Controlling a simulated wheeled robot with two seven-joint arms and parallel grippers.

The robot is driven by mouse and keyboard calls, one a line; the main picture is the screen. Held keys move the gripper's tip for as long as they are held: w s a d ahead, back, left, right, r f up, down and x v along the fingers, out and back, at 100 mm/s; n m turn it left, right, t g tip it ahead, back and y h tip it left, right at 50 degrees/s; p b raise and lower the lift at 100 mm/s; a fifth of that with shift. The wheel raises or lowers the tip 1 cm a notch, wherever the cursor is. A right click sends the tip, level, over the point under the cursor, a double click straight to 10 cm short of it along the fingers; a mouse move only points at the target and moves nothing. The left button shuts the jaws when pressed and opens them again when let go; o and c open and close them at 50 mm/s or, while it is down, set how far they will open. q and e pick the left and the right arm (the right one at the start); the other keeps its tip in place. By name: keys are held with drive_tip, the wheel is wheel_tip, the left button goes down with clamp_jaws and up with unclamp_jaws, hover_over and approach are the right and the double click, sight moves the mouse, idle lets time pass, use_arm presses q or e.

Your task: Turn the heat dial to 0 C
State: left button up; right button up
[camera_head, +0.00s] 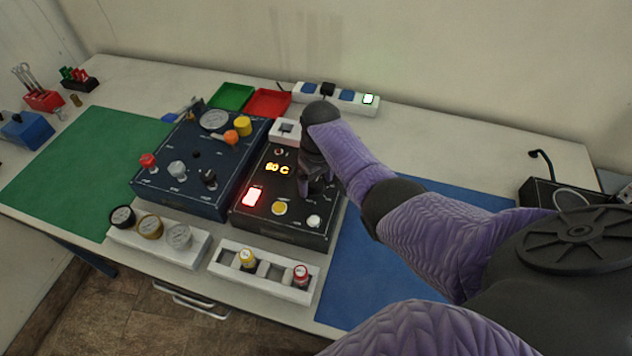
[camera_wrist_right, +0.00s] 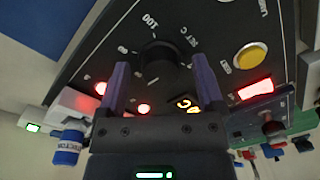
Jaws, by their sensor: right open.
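The heater box (camera_head: 290,228) is black and stands on the table, with an orange display (camera_head: 277,169) that reads 60 C or 80 C; the first digit is hard to tell. The black heat dial (camera_wrist_right: 158,62) shows in the right wrist view, with "SET C" and "100" printed around it. My right gripper (camera_head: 315,187) is over the right part of the box, pointing down. In the wrist view its two fingers (camera_wrist_right: 162,82) are open, one on each side of the dial; whether they touch it I cannot tell. In the head view the gripper hides the dial. My left gripper is not in view.
The box also carries a lit red switch (camera_head: 252,196), a yellow button (camera_head: 279,208) and a white knob (camera_head: 314,221). A dark blue gauge panel (camera_head: 190,205) stands close on the left. White racks (camera_head: 262,283) with small capped items are in front. The blue mat (camera_head: 365,270) on the right is clear.

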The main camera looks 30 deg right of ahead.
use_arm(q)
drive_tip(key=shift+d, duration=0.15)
use_arm(e)
drive_tip(key=shift+c, duration=0.9)
clamp_jaws()
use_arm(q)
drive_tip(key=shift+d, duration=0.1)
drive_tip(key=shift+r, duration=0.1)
